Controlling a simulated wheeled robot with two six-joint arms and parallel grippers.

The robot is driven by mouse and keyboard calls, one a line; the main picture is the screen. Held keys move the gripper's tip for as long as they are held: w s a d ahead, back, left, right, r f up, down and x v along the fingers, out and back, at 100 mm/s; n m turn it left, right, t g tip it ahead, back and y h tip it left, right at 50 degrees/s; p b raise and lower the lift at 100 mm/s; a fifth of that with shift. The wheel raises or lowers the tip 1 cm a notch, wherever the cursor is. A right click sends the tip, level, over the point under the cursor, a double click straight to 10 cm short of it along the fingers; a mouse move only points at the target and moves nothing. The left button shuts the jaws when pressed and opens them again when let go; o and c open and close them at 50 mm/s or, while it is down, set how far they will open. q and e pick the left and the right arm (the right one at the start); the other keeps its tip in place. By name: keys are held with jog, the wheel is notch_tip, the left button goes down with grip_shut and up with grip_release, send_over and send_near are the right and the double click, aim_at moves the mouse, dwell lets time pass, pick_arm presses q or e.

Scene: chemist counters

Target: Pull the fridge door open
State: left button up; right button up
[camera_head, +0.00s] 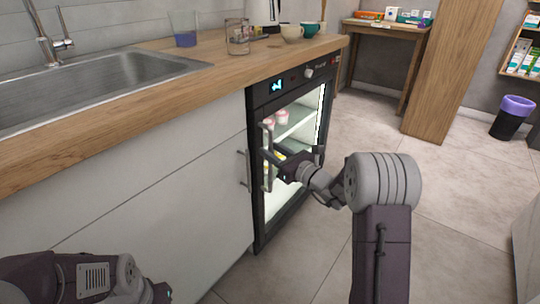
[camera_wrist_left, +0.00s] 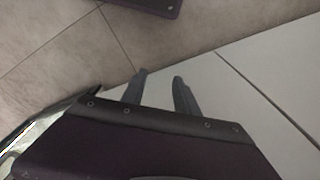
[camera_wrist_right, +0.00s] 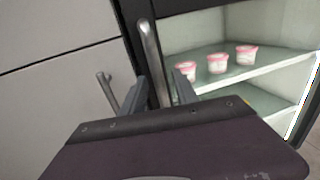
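The fridge (camera_head: 258,215) has a black frame and a lit interior, and stands under the wooden counter. Its door looks closed in the head view. The upright metal door handle (camera_head: 268,150) is on the door's left side, and it also shows in the right wrist view (camera_wrist_right: 149,45). My right gripper (camera_head: 277,160) is at this handle. In the right wrist view its fingers (camera_wrist_right: 161,85) are apart, with the handle running between them; whether they touch it I cannot tell. My left gripper (camera_wrist_left: 160,85) is open and empty, low beside the white cabinet front.
A white cabinet (camera_head: 150,200) with its own handle (camera_head: 244,168) adjoins the fridge on the left. Pink-lidded tubs (camera_wrist_right: 218,63) stand on a fridge shelf. Cups and glasses (camera_head: 238,37) stand on the counter (camera_head: 215,75). The tiled floor (camera_head: 460,190) right of the fridge is clear.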

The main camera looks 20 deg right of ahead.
jog(key=shift+w+a, duration=0.2)
jog(key=shift+w, duration=0.2)
grip_shut()
dwell(1.2)
